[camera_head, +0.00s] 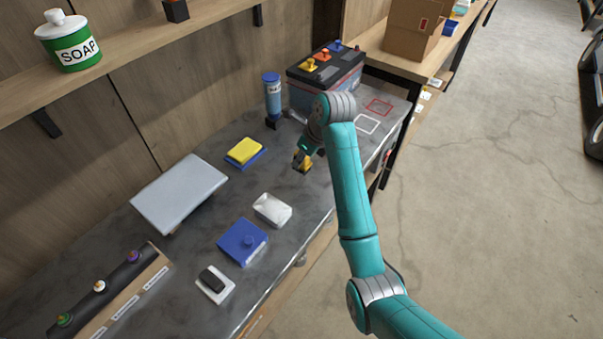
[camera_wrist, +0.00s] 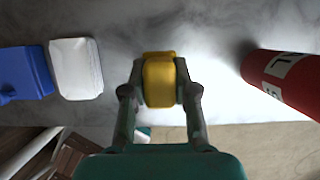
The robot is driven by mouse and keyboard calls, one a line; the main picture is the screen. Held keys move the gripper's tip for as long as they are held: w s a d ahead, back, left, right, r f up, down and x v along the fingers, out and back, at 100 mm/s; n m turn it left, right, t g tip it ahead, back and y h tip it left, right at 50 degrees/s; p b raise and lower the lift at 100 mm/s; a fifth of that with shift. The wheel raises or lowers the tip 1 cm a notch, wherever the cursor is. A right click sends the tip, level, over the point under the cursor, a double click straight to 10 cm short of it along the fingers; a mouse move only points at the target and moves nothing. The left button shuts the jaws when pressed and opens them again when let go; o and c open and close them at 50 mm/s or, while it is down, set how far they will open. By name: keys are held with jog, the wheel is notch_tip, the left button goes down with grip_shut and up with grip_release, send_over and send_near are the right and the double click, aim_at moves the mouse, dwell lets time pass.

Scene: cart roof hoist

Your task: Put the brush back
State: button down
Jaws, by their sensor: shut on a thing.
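My gripper (camera_head: 303,160) is above the dark bench top, near its middle. In the wrist view my gripper (camera_wrist: 160,90) is shut on a yellow thing (camera_wrist: 159,78), with one finger on each side. The yellow thing shows small in the head view, below my wrist. It may be the brush, but no bristles can be made out. A red square outline (camera_head: 380,106) and a white square outline (camera_head: 367,124) are marked on the bench near the battery (camera_head: 325,80); both look empty.
A white block (camera_head: 272,209), blue box (camera_head: 242,241), dark block on a white plate (camera_head: 215,281), yellow-and-blue pad (camera_head: 245,151), grey panel (camera_head: 180,192) and blue bottle (camera_head: 272,95) occupy the bench. A red cylinder (camera_wrist: 285,77) lies right of my gripper in the wrist view.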

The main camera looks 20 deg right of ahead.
aim_at(308, 163)
jog(key=shift+f, duration=3.05)
jog(key=c, duration=0.9)
grip_release()
jog(key=shift+f, duration=0.1)
jog(key=v, duration=0.7)
jog(key=shift+r, duration=0.4)
